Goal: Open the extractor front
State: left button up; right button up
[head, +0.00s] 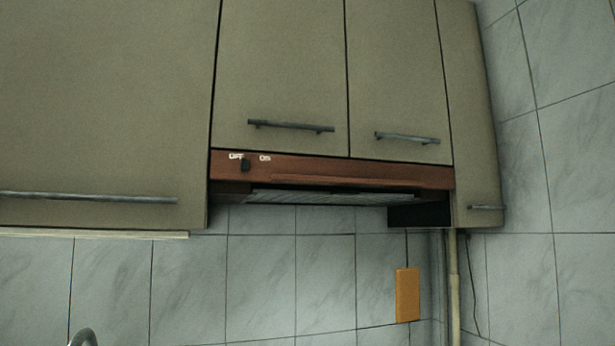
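The extractor front is a reddish-brown strip (350,174) below two cabinet doors in the middle of the head view. The front looks closed or nearly so; I cannot tell exactly. Neither of my grippers is in view.
Beige cabinet doors with dark bar handles (291,126) hang above the front. A wide cabinet (100,110) is at left, a narrow one (475,120) at right. An orange-brown board (407,295) is against the tiled wall (270,270). A metal curve (83,337) shows bottom left.

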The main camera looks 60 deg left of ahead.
aim_at(225, 167)
jog(key=u, duration=1.4)
jog(key=i+l+u, duration=0.1)
jog(key=u, duration=0.25)
jog(key=l+u, duration=0.55)
jog(key=u, duration=0.15)
